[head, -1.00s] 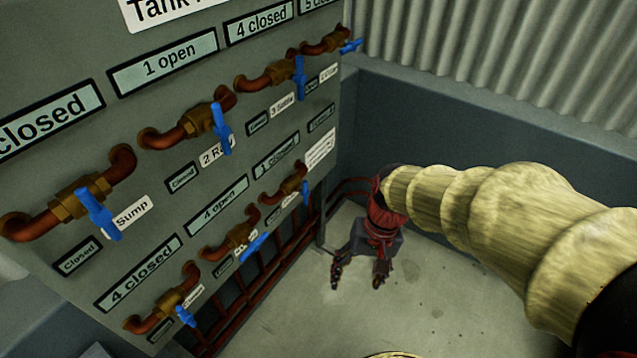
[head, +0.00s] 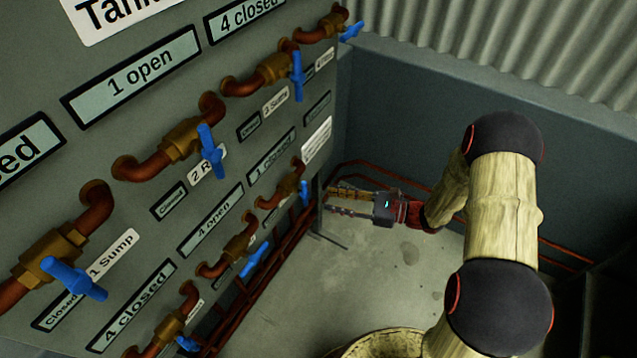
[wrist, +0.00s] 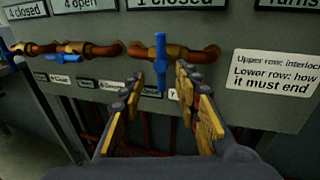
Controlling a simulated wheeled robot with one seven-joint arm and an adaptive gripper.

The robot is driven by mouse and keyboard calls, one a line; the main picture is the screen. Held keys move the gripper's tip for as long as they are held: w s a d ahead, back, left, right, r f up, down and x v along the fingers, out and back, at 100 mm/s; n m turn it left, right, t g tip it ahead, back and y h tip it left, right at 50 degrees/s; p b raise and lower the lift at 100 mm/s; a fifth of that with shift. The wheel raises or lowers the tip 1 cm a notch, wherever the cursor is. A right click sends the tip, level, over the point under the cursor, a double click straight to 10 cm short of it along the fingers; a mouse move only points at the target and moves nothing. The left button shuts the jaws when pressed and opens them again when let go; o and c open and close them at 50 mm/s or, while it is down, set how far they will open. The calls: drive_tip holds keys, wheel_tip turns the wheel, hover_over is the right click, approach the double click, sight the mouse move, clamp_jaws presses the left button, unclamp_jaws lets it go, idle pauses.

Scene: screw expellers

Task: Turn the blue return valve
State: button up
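The valve labelled "2 R…" in the upper row has a blue handle (head: 211,152), hanging roughly downward; the rest of its label is hidden. Its sign reads "1 open". My gripper (head: 332,199) is open and empty, pointing left at the lower row's right end. In the wrist view the gripper's fingers (wrist: 160,82) stand apart. Between them in the picture is the upright blue handle (wrist: 160,62) of the lower-row valve under "1 closed". That handle also shows in the head view (head: 304,192), a little beyond the fingertips. Its small label is mostly hidden.
The Sump valve (head: 75,278) is at the near left of the panel. A note (wrist: 275,80) reads "Upper row: interlock… Lower row: how it must end". Red pipes (head: 270,275) run below the panel. A corrugated wall (head: 500,60) stands behind; open floor lies right of the panel.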

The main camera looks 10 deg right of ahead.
sight(302, 193)
drive_tip(key=r+b+x, duration=0.1)
drive_tip(key=b+x, duration=0.1)
drive_tip(key=x, duration=0.6)
drive_tip(key=shift+w+r, duration=0.15)
drive_tip(key=shift+r, duration=0.05)
drive_tip(key=shift+d, duration=0.1)
drive_tip(key=shift+c, duration=0.9)
clamp_jaws()
